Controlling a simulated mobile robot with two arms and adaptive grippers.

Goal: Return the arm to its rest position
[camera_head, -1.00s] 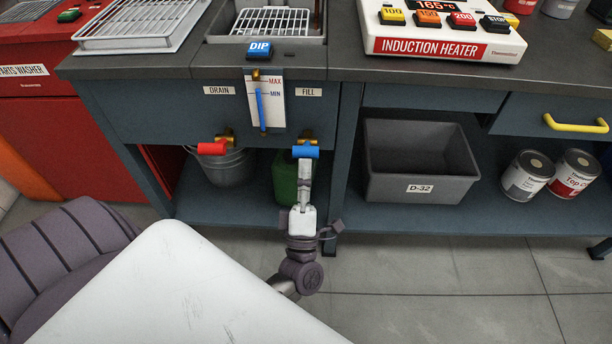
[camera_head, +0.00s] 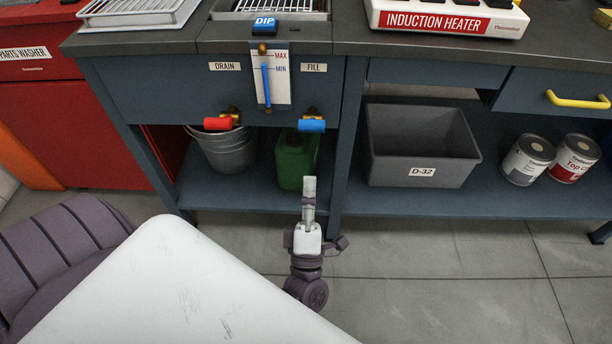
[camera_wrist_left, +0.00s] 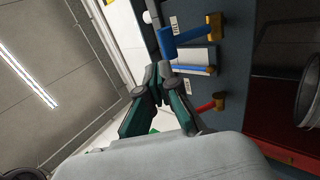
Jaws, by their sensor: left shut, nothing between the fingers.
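My left gripper (camera_head: 309,190) is shut and empty in the head view. It is in front of the bench's lower shelf, below the blue fill valve handle (camera_head: 312,125) and apart from it. In the left wrist view my left gripper (camera_wrist_left: 158,70) shows its fingers together, with the blue handle (camera_wrist_left: 184,41) beyond them. The red drain valve handle (camera_head: 218,124) is to the left in the head view. My right gripper is not in view.
The bench's lower shelf (camera_head: 240,200) holds a metal bucket (camera_head: 222,150), a green can (camera_head: 296,160), a grey D-32 bin (camera_head: 422,175) and two paint cans. A red parts washer (camera_head: 70,130) is at left. Open floor (camera_head: 440,285) lies in front.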

